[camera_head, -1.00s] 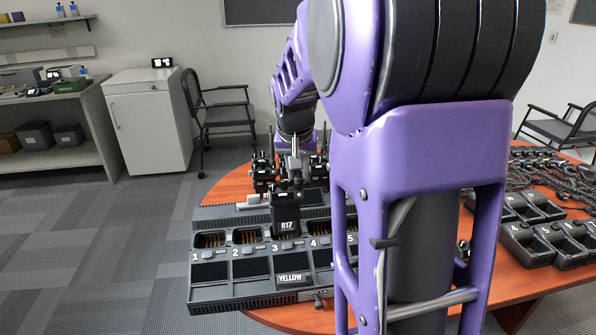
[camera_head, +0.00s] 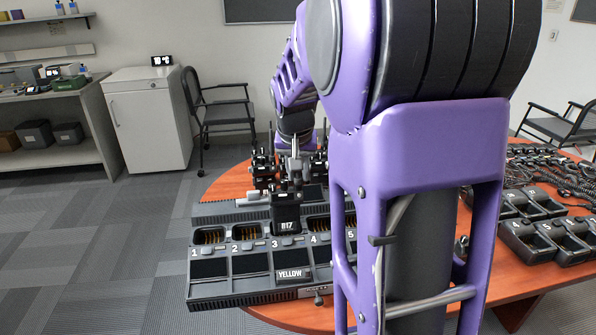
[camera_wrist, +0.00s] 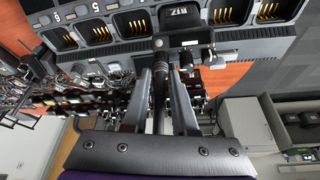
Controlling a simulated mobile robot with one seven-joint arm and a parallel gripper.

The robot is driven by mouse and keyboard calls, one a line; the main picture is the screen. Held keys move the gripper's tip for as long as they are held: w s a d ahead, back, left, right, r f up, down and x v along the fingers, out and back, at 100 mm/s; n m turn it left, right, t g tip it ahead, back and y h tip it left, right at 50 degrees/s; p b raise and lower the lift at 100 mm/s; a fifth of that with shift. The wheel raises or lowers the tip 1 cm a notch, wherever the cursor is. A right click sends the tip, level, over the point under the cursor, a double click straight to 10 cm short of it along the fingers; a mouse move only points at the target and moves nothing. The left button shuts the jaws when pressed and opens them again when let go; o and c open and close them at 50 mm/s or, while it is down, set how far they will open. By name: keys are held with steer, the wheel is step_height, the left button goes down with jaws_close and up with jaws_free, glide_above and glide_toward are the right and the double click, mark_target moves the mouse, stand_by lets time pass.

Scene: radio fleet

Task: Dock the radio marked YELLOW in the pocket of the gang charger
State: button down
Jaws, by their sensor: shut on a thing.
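The gang charger (camera_head: 232,293) is a long dark tray with numbered pockets near the table's edge. A black radio (camera_head: 287,212) with an R17 label stands upright at pocket 3, its lower end hidden by the charger front. The word YELLOW shows on a plate (camera_head: 292,274) below that pocket. My gripper (camera_head: 295,166) is above the radio, shut on its upper part. In the wrist view the fingers (camera_wrist: 162,80) flank the antenna, and the radio's label (camera_wrist: 180,12) shows upside down. I cannot tell whether the radio is fully seated.
Pockets 1, 2 (camera_head: 247,233) and 4 (camera_head: 318,223) look empty; pocket 5 is partly behind my arm. Several dark radios (camera_head: 262,165) stand behind the charger. More chargers (camera_head: 540,240) and coiled cords (camera_head: 550,170) crowd the table's right. My arm hides the table's middle.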

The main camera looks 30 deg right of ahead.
mark_target(298, 179)
steer(key=shift+f+b, duration=0.3)
steer(key=shift+f, duration=1.25)
steer(key=c, duration=0.6)
jaws_free()
